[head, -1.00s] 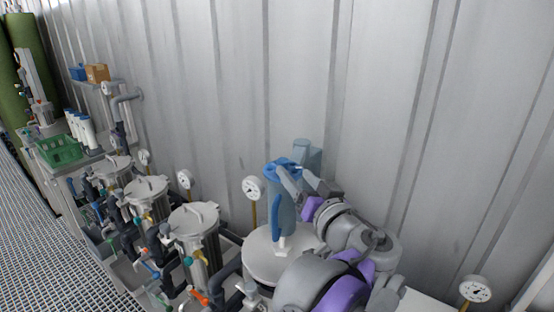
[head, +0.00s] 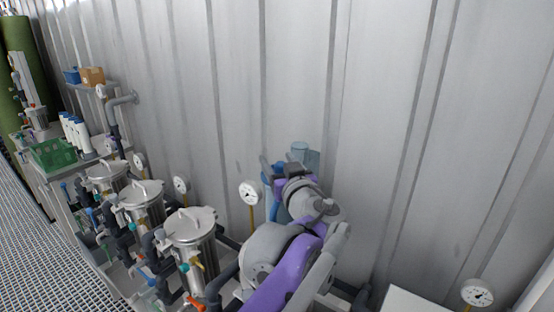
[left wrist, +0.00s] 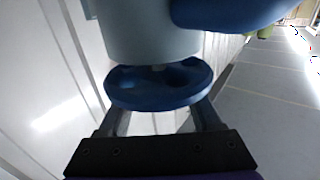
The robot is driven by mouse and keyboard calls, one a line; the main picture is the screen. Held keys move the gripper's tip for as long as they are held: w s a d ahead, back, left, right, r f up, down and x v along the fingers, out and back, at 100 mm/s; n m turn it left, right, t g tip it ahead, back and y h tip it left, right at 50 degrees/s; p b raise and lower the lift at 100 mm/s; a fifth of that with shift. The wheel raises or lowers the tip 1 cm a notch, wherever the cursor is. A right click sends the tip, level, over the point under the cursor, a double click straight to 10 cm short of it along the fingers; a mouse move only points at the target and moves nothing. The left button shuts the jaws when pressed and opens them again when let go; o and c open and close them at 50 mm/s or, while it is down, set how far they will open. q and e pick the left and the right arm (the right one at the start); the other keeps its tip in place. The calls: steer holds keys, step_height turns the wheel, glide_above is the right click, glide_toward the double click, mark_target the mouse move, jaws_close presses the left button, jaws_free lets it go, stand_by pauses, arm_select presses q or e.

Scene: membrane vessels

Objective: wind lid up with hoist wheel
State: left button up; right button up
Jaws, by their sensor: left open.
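The blue hoist wheel (left wrist: 158,92) shows in the left wrist view below a pale grey-blue cylinder (left wrist: 150,38). My left gripper (left wrist: 158,112) is open, with one finger on each side of the wheel's near part. I cannot tell whether the fingers touch the rim. In the head view my left gripper (head: 272,165) is at the top of the pale blue hoist post, and my arm hides most of the wheel. A blue curved bar (head: 274,211) shows beside the post. My arm hides the vessel lid under the hoist. My right gripper is not in view.
Several steel vessels with lids, the nearest one (head: 190,228) among them, stand in a row to the left with pipes and valves. A white gauge (head: 250,193) stands close to the left of my arm. A corrugated wall (head: 390,120) is just behind the hoist.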

arm_select(q)
steer(key=shift+w+a, duration=0.2)
steer(key=shift+w, duration=0.25)
steer(key=shift+c, duration=0.2)
jaws_close()
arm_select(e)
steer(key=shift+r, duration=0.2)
